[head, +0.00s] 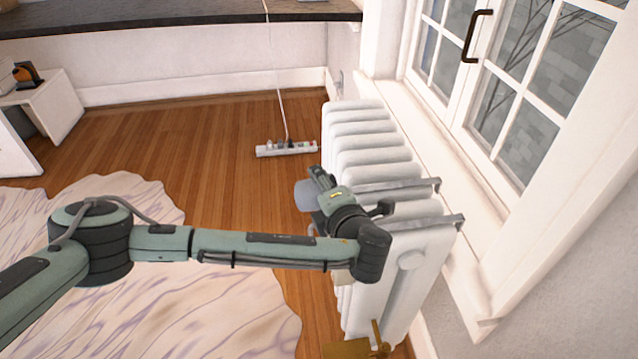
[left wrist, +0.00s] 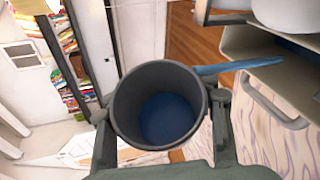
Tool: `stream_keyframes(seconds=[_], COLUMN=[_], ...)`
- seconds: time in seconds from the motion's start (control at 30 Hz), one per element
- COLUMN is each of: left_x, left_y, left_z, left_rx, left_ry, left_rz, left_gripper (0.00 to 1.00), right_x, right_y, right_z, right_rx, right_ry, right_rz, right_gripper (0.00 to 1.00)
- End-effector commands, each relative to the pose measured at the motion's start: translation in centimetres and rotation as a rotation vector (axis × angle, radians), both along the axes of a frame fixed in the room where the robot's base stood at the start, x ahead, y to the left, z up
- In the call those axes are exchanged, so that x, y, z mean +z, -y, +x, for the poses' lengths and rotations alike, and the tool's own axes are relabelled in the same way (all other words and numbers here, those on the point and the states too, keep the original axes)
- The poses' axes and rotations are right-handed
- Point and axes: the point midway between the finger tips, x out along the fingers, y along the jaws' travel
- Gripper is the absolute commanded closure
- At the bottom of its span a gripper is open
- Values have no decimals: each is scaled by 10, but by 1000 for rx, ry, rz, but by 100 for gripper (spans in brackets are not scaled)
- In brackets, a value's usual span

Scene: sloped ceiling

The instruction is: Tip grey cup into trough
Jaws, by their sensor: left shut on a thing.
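My left gripper (head: 316,187) is shut on the grey cup (head: 304,196) beside the radiator. In the left wrist view the fingers (left wrist: 160,112) clasp the cup (left wrist: 125,97) from both sides. I look into its open mouth, and blue liquid (left wrist: 165,120) shows inside. A blue streak (left wrist: 235,67), like a stream of liquid, runs from the cup's rim towards the trough (left wrist: 262,102). The trough is pale, with dark blue inside and a handle-like bar. In the head view it is mostly hidden behind my arm. My right gripper is in neither view.
The white ribbed radiator (head: 368,135) stands under the window, with metal brackets (head: 400,187) across its top. A pale patterned rug (head: 200,310) is below my arm. A brass valve (head: 345,349) sits at the radiator's near end.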

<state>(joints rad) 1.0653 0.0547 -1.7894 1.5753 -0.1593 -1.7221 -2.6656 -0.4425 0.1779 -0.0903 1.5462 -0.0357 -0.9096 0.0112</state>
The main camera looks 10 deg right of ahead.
Motion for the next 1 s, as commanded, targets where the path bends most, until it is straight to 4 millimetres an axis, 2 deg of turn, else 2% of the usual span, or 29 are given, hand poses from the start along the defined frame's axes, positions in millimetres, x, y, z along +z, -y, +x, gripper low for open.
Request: stream_keyframes(seconds=[0.5, 1.0], left_x=[6, 12], left_y=[3, 6], left_z=[-1, -1], left_rx=[-2, 0], left_ry=[35, 75], left_rz=[123, 269], left_gripper=[84, 84], right_x=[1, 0], right_y=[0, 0], right_z=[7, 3], right_rx=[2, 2], right_ry=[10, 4], right_rz=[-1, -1], right_gripper=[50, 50])
